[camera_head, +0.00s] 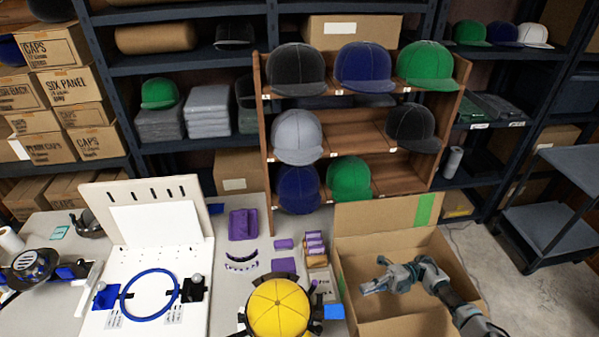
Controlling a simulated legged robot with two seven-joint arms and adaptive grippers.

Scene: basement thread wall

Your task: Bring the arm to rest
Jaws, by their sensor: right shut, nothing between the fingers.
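My right gripper (375,287) shows over the open cardboard box (347,257) at the lower right. Its fingers are together with nothing between them, pointing left. My right arm comes in from the bottom right corner, across the box's right side. The part of the box's inside under the arm is hidden. My left gripper is not in view.
A yellow cap (278,309) sits on a dark holder at the table's front. A white board with a blue hoop (150,294) stands left of it. A wooden cap rack (352,135) rises behind the table. A grey cart (545,225) stands at right.

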